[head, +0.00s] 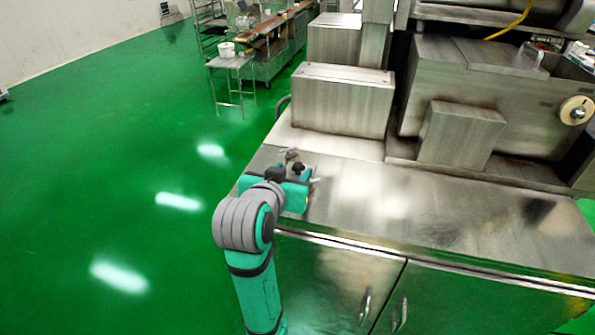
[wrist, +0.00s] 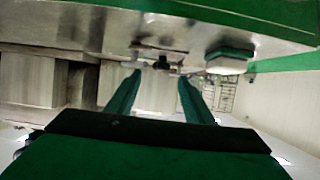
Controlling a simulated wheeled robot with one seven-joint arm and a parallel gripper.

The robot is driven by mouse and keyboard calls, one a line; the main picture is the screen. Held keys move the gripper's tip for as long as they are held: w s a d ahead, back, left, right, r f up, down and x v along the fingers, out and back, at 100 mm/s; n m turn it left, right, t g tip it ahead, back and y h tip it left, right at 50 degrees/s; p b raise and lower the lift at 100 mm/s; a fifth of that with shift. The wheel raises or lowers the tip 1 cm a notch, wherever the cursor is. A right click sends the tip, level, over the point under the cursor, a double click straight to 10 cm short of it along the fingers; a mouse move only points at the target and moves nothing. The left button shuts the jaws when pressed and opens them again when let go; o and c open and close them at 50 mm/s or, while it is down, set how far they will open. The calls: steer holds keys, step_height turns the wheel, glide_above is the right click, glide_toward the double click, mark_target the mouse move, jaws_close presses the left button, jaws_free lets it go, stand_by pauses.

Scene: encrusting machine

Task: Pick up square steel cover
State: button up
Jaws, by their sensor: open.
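I cannot tell for sure which piece is the square steel cover. A box-shaped steel housing (head: 341,103) stands on the back of the steel worktop, and a smaller slanted steel box (head: 460,135) stands to its right. My gripper (head: 308,187) is over the left end of the worktop, in front of the housing. In the wrist view my gripper (wrist: 160,77) has its two fingers apart with nothing held between them. A small metal fitting with a dark knob (wrist: 161,63) lies beyond the fingertips. A pale, green-topped block (wrist: 228,62) is beside it; my arm may hide it in the head view.
The worktop (head: 390,205) is bare and shiny in front of the machine. Cabinet doors with handles (head: 365,305) are below it. A larger machine body (head: 490,85) fills the back right. Open green floor (head: 120,180) lies to the left, with a small table (head: 230,63) farther back.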

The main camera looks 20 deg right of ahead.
mark_target(299, 164)
steer(key=shift+x, duration=2.65)
steer(key=shift+a+f, duration=0.1)
steer(key=shift+c, duration=0.2)
jaws_close()
steer(key=shift+w, duration=0.1)
